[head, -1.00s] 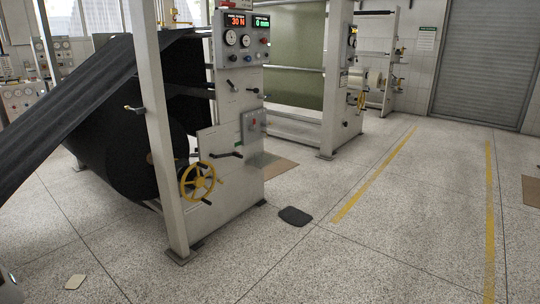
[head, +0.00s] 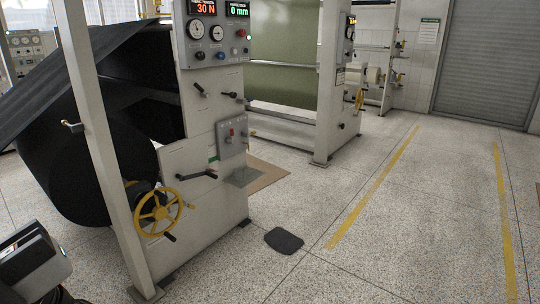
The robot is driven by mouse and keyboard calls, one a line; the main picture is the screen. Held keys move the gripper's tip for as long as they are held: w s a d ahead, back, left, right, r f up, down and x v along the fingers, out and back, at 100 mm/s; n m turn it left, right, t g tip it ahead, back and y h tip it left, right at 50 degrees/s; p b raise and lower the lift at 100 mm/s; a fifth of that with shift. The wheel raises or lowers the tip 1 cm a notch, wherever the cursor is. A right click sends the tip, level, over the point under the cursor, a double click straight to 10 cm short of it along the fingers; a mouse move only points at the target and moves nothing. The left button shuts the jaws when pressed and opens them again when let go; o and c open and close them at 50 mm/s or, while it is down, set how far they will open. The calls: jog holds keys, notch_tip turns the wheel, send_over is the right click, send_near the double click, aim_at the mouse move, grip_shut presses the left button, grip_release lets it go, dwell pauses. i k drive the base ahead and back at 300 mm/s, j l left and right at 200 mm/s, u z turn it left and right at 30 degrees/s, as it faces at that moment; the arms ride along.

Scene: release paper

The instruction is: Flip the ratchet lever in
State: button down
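The roll stand's grey side panel (head: 212,130) carries several black-handled levers. One (head: 196,176) sticks out low on the panel, just above and right of the yellow handwheel (head: 158,212). Two shorter ones, at left (head: 200,90) and right (head: 233,96), sit below the gauges. Another handle (head: 72,126) is on the front post. I cannot tell which is the ratchet lever; a part partly hidden behind the handwheel is too small to make out. A grey and black part, apparently of my arm, shows at lower left, apart from the stand. No gripper fingers are visible.
A large black roll (head: 105,170) feeds a dark sheet up left. The front post (head: 98,140) stands left of the handwheel. The displays read 30 N and 0 mm. A black mat (head: 284,240) lies on the floor. Open floor (head: 350,240) extends right, with yellow lines.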

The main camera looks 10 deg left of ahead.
aim_at(189, 205)
jog(key=i, duration=1.3)
jog(key=i+l+u, duration=0.2)
jog(key=i, duration=0.4)
jog(key=i+u, duration=0.2)
jog(key=i, duration=0.45)
